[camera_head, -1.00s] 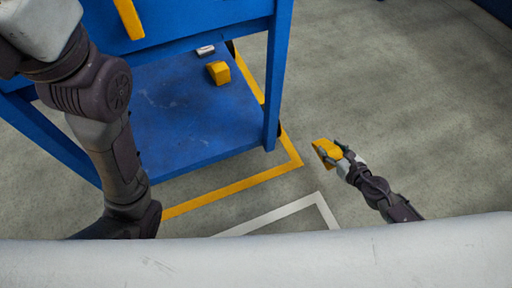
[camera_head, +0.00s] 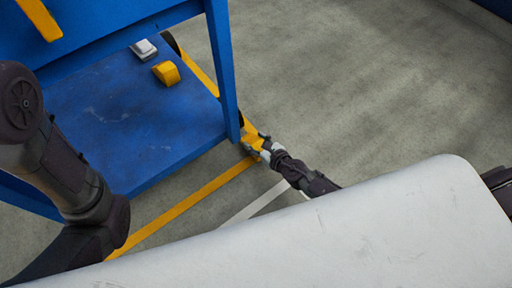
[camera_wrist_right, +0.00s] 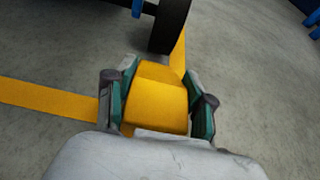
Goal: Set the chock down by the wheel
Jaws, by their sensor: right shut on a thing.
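The yellow chock (camera_wrist_right: 158,100) sits between the fingers of my right gripper (camera_wrist_right: 158,108), which is shut on it, in the right wrist view. A dark wheel (camera_wrist_right: 170,24) stands just beyond the chock there; I cannot tell whether they touch. In the head view my right gripper (camera_head: 258,147) is low beside the front right leg of the blue cart (camera_head: 222,70), with the chock (camera_head: 251,134) partly hidden by it. My left arm enters from the left in the head view; its gripper is not visible.
A second yellow chock (camera_head: 167,73) and a small white-grey object (camera_head: 144,48) lie on the cart's lower shelf (camera_head: 120,125). Yellow tape (camera_head: 190,205) and white tape (camera_head: 255,203) mark the floor. Open grey floor (camera_head: 330,80) lies right of the cart.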

